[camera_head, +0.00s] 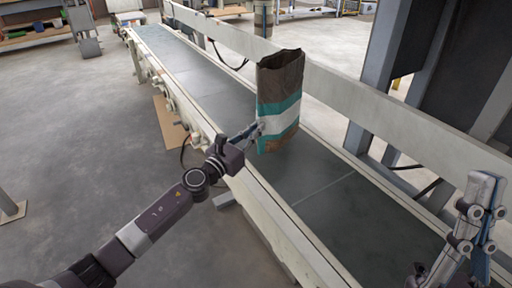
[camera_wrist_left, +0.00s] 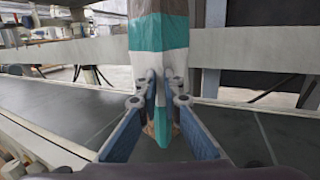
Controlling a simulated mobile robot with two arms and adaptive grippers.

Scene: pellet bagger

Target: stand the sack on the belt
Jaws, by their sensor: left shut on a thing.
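The sack (camera_head: 280,82) is brown with teal and white bands, and its mouth is at the top. It is upright, over the near half of the dark belt (camera_head: 325,185). My left gripper (camera_head: 258,128) is shut on the lower part of the sack from its left side. I cannot tell whether the sack's bottom touches the belt. My right gripper (camera_head: 480,205) is at the lower right, apart from the sack; its opening is unclear.
A pale guard rail (camera_head: 400,125) runs along the far side of the belt, behind the sack. The near side has a pale frame edge (camera_head: 285,225). Dark steel posts (camera_head: 375,75) stand beyond the rail. The belt is clear on both sides of the sack.

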